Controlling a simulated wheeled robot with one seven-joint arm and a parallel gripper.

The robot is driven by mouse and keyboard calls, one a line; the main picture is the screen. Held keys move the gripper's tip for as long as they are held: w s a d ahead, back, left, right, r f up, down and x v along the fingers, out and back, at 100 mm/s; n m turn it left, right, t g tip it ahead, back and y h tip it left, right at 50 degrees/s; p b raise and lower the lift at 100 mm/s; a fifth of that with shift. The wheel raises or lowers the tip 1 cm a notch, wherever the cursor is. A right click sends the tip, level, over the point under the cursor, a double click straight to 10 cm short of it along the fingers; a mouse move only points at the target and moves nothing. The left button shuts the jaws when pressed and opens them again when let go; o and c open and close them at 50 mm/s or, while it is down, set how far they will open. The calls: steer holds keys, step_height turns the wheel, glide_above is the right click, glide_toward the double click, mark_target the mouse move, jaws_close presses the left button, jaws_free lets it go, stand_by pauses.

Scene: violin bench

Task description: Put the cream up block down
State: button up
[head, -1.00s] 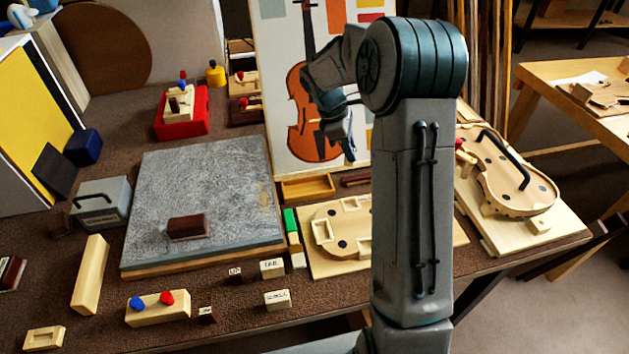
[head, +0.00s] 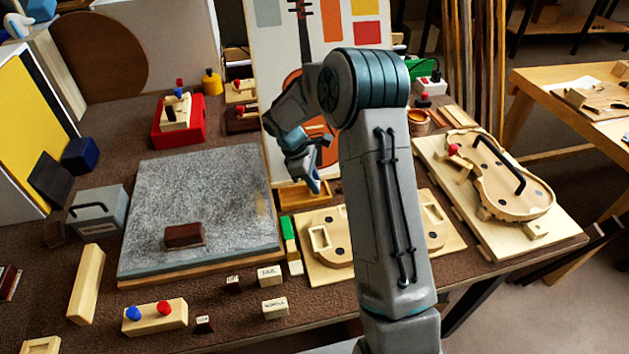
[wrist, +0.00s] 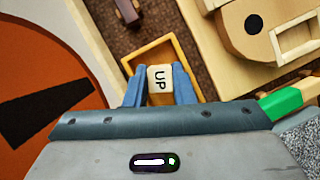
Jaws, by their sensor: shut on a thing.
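The cream block marked UP (wrist: 159,84) sits between the two blue fingertips of my gripper (wrist: 158,88) in the wrist view, its lettered face toward the camera. My gripper is shut on it. Behind the block in that view is a shallow wooden tray (wrist: 150,48); how high the block is above it is hard to tell. In the head view my gripper (head: 315,182) points down in front of the tray (head: 325,190), at the foot of the violin picture. The block cannot be made out there.
A pale board with cut-out pockets (head: 320,272) lies just in front of the tray, partly behind my arm. A green block (head: 287,227) stands beside the grey slab (head: 200,205). Small labelled blocks, including one marked TAIL (head: 269,275), stand near the front edge.

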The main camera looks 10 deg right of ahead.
steer(key=shift+f, duration=0.2)
steer(key=o, duration=0.9)
steer(key=shift+r, duration=0.2)
steer(key=v, duration=1.1)
steer(key=s+r+m, duration=0.2)
steer(key=s+r, duration=0.3)
steer(key=s+m+t+y, duration=0.1)
steer(key=s+m, duration=0.3)
steer(key=s, duration=0.4)
steer(key=s+d+r+m+t+y, duration=0.1)
steer(key=s+m+t, duration=0.1)
steer(key=s, duration=0.6)
steer(key=s+d+r+m+t+y, duration=0.1)
steer(key=s+m+y, duration=0.1)
steer(key=s+m, duration=0.3)
steer(key=shift+s+d+r+m, duration=0.1)
steer(key=shift+s+d+m, duration=0.05)
steer(key=shift+s, duration=0.65)
steer(key=shift+s+d+r+m, duration=0.1)
steer(key=shift+s+m, duration=0.05)
steer(key=shift+s, duration=0.7)
